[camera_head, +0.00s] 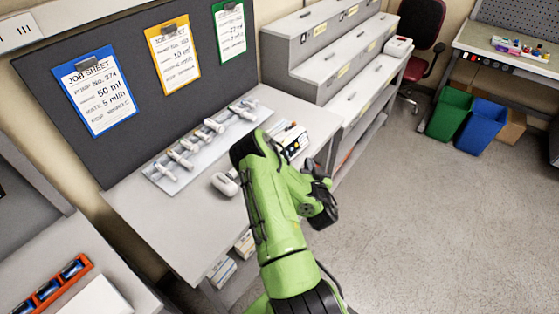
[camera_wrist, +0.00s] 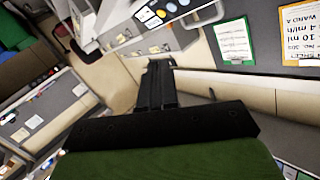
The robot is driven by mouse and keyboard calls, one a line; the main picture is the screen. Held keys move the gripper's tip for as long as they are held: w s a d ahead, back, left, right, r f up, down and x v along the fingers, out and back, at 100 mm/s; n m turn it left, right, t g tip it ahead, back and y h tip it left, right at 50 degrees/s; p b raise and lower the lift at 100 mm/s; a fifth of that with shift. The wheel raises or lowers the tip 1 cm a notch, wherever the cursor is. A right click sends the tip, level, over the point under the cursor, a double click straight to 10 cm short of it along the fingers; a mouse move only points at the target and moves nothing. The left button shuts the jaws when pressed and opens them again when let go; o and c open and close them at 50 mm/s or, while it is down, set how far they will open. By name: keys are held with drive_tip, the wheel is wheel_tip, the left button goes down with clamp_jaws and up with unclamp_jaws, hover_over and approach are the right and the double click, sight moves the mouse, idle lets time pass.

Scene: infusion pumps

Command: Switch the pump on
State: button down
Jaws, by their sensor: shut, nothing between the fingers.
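The pump (camera_head: 294,139) is a white box with coloured buttons on its face. It sits at the right end of the white table, partly hidden behind my arm in the head view. Its panel with round buttons (camera_wrist: 160,13) also shows at the top edge of the wrist view, cut off. My gripper (camera_wrist: 160,63) has its black fingers together and nothing between them. In the wrist view the fingertips point toward the area below the pump panel and appear apart from it. In the head view the dark end of my arm is just right of and in front of the pump.
A tray of several syringes (camera_head: 163,181) lies left of the pump. A white rounded object (camera_head: 224,185) is near my arm. Job sheets on blue (camera_head: 97,90), yellow (camera_head: 174,54) and green (camera_head: 230,32) boards hang behind.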

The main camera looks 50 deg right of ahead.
drive_tip(key=w+f+b, duration=0.1)
drive_tip(key=w+b, duration=0.1)
drive_tip(key=b, duration=0.1)
drive_tip(key=w+f+b, duration=0.1)
drive_tip(key=w+b, duration=0.2)
drive_tip(key=w+f+b, duration=0.1)
drive_tip(key=w+b, duration=0.1)
drive_tip(key=b, duration=0.1)
drive_tip(key=shift+w+a+f, duration=0.2)
drive_tip(key=shift+w+f, duration=0.05)
drive_tip(key=shift+f, duration=0.15)
drive_tip(key=shift+w, duration=0.2)
drive_tip(key=shift+w+r, duration=0.1)
idle(1.2)
drive_tip(key=shift+w+f+b, duration=0.2)
drive_tip(key=shift+w+b, duration=0.15)
drive_tip(key=shift+b, duration=0.1)
